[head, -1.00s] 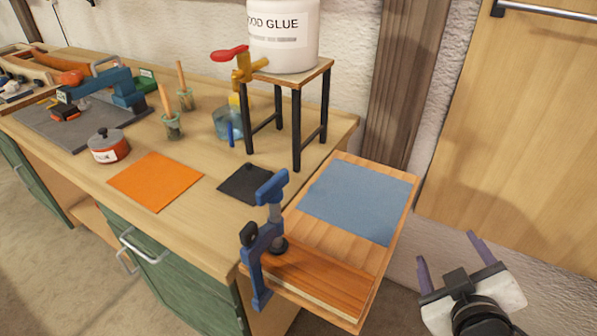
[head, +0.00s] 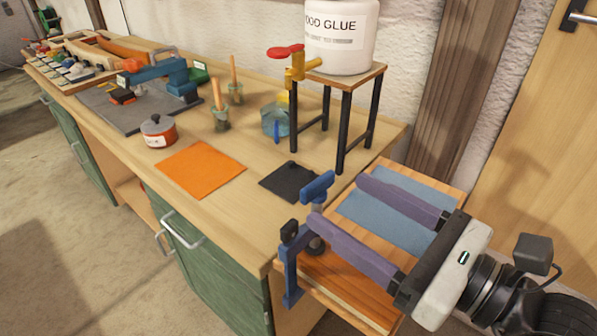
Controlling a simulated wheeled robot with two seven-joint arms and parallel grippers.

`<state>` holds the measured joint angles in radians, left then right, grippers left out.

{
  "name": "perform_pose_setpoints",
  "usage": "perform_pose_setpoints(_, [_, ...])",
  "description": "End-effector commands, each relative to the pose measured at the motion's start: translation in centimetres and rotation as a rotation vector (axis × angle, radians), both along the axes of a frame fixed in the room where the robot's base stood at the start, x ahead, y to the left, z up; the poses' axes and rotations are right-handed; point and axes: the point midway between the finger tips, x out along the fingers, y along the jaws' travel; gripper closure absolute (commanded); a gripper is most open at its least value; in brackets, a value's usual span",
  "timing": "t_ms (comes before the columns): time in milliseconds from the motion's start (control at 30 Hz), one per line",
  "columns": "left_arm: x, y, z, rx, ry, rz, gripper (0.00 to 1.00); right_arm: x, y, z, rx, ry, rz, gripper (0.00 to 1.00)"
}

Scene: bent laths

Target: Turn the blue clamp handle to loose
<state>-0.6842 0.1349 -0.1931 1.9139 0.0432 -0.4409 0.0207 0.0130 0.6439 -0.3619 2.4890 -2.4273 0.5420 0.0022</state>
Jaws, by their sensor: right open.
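The blue clamp (head: 290,268) grips the near edge of the wooden board at the bench's right end. Its blue handle (head: 318,186) is a bar at the top of the screw, tilted up to the right. My right gripper (head: 336,200) comes in from the right, open, with two long purple fingers. The nearer finger's tip is close to the handle and screw in the picture; I cannot tell whether it touches. The farther finger lies over the blue mat. My left gripper is not in view.
A blue mat (head: 375,224) lies on the board. A glue bucket (head: 340,35) with a red-handled tap stands on a black-legged stand (head: 378,110) behind.

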Motion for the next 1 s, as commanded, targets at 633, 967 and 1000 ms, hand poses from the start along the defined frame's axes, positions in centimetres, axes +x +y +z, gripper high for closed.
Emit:
perform_pose_setpoints(633, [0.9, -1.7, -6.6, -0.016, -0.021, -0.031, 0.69, 3.0, 3.5, -0.6, 0.007, -0.006, 0.002, 0.31])
perform_pose_setpoints(967, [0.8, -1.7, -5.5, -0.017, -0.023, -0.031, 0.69, 6.0, 6.9, 0.1, 0.004, 0.002, 0.001, 0.31])
perform_pose_setpoints(1000, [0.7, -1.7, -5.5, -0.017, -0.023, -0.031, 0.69, 6.2, 7.1, 0.1, 0.004, 0.002, 0.0, 0.31])
